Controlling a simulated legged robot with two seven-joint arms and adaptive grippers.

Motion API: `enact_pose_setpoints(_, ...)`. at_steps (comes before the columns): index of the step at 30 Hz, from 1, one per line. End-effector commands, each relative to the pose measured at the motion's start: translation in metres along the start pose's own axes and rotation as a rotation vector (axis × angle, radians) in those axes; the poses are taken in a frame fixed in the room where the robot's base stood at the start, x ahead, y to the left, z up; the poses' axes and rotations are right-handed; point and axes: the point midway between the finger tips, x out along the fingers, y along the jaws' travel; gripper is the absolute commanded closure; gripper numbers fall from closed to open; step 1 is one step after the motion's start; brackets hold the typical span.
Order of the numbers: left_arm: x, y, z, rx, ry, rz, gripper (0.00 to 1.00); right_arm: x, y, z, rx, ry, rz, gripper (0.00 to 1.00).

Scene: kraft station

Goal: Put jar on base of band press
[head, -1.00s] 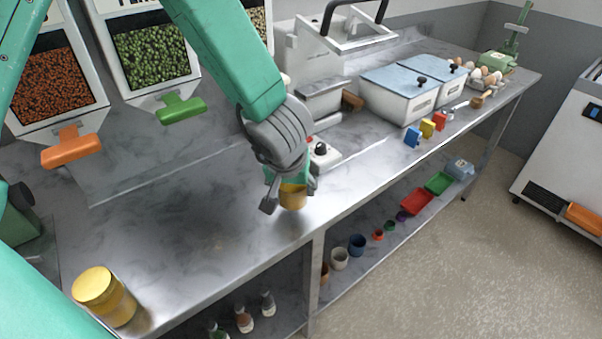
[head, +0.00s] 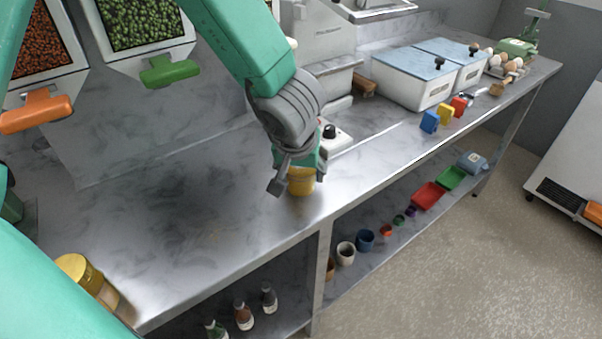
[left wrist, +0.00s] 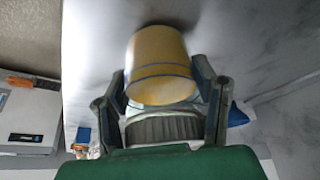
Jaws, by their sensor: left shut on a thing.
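My left gripper (head: 297,178) is shut on a yellow jar (head: 302,184) just above or on the front part of the steel counter; I cannot tell if it touches. In the left wrist view the jar (left wrist: 160,65) shows as a yellow cylinder with thin blue bands between the two fingers. A second jar with a gold lid (head: 80,270) stands on the counter at lower left, partly hidden by a teal link of mine. A green device with a lever (head: 517,46) stands at the far right end; I cannot tell whether it is the band press. My right gripper is not in view.
A small white device with a black knob (head: 334,135) stands just behind the gripper. White bins with blue lids (head: 415,78) and small coloured blocks (head: 445,113) stand farther right. The counter (head: 190,215) left of the gripper is clear. Cups and bottles sit on the lower shelf.

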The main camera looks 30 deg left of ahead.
Motion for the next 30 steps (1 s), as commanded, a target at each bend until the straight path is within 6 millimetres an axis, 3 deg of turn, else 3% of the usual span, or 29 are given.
enact_pose_setpoints(5, 0.001, 0.001, 0.001, 0.002, 0.001, 0.0, 0.91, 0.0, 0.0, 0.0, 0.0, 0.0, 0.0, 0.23)
enact_pose_setpoints(6, 0.002, 0.001, 0.001, 0.002, 0.0, 0.0, 0.36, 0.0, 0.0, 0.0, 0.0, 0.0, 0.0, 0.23)
enact_pose_setpoints(7, 0.002, 0.0, 0.001, 0.002, 0.0, 0.0, 0.26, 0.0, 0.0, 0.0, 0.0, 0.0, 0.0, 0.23)
enact_pose_setpoints(19, -0.004, -0.001, -0.001, 0.0, 0.0, 0.002, 0.26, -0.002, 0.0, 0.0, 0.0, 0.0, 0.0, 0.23)
enact_pose_setpoints(23, -0.024, -0.001, -0.002, 0.001, 0.002, 0.002, 0.26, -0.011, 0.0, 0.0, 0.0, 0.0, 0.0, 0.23)
enact_pose_setpoints(30, -0.078, 0.0, -0.002, 0.001, 0.002, 0.003, 0.26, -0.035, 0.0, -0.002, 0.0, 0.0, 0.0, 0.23)
